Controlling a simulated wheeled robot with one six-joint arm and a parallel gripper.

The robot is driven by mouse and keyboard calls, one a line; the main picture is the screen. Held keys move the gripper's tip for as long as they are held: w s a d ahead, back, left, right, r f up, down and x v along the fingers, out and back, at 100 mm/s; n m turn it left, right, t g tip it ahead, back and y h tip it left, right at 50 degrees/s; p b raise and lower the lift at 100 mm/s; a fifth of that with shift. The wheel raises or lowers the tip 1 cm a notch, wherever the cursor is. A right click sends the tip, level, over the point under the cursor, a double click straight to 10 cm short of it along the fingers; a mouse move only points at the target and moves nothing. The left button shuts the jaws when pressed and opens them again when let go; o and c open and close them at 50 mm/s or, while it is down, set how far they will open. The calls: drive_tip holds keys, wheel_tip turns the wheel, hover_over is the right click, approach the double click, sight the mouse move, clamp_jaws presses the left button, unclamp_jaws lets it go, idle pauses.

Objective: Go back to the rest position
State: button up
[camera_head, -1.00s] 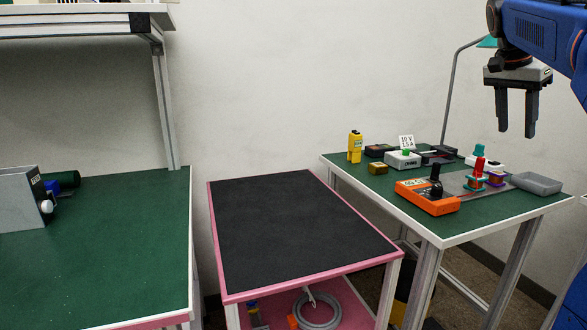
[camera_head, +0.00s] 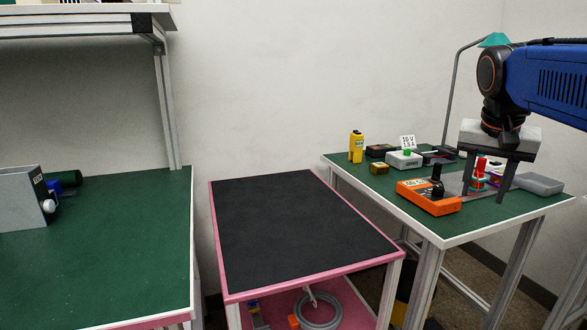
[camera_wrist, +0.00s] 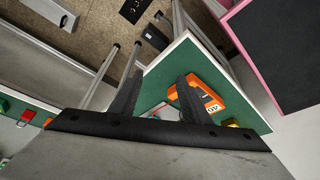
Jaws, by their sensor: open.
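My gripper (camera_head: 486,190) hangs from the blue arm over the right part of the green-topped table at the right (camera_head: 470,230). Its two dark fingers are apart with nothing held between them. In the head view the fingers cover part of the items on that table, including a red and teal piece (camera_head: 479,172). In the wrist view the two fingers (camera_wrist: 155,98) spread above the table corner, with an orange device (camera_wrist: 208,98) beyond the right finger.
The orange meter (camera_head: 428,198), a yellow device (camera_head: 356,147), a light box with a green button (camera_head: 403,160) and a grey tray (camera_head: 539,184) stand on that table. A black-topped pink cart (camera_head: 300,225) is clear on top. A green bench (camera_head: 100,265) stands left.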

drive_tip(key=s+a+f+n+y, duration=0.1)
drive_tip(key=s+a+f+n, duration=0.1)
drive_tip(key=s+f, duration=0.3)
drive_tip(key=s+a+f+n+t, duration=0.1)
drive_tip(key=s+a+f+n, duration=0.2)
drive_tip(key=f, duration=0.7)
drive_tip(key=s+a+f+n+y, duration=0.1)
drive_tip(key=s+a+f+n, duration=0.1)
drive_tip(key=s+a+f, duration=0.4)
drive_tip(key=s+f, duration=0.2)
drive_tip(key=s, duration=0.1)
drive_tip(key=shift+s+a+f+y, duration=0.2)
drive_tip(key=shift+y, duration=0.1)
